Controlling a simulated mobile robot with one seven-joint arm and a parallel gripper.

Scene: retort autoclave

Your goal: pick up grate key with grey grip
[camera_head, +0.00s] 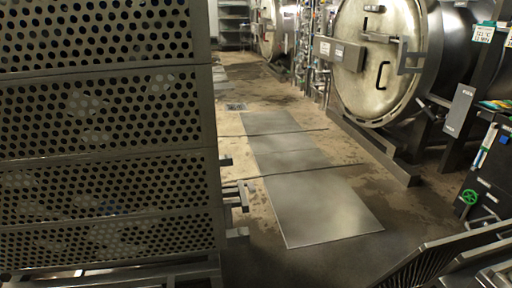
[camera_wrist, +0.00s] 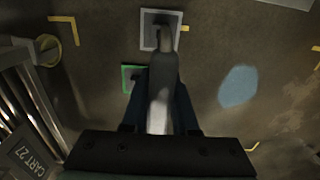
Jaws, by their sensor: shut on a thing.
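In the wrist view my gripper (camera_wrist: 160,98) is shut on a long grey piece, which I take to be the grate key with grey grip (camera_wrist: 162,68). The dark fingers press on it from left and right. The key points away from my gripper toward the top of the picture, where its end looks narrow and rounded. It seems held clear of the floor, over a grey-framed square (camera_wrist: 147,40). Its lower part is hidden between the fingers and the gripper body. Neither my gripper nor the key shows in the head view.
A green-edged square (camera_wrist: 125,78) and blue patch (camera_wrist: 238,87) lie on the floor. In the head view, perforated baskets (camera_head: 105,115) fill the left and a retort door (camera_head: 375,60) stands right; the aisle between is open.

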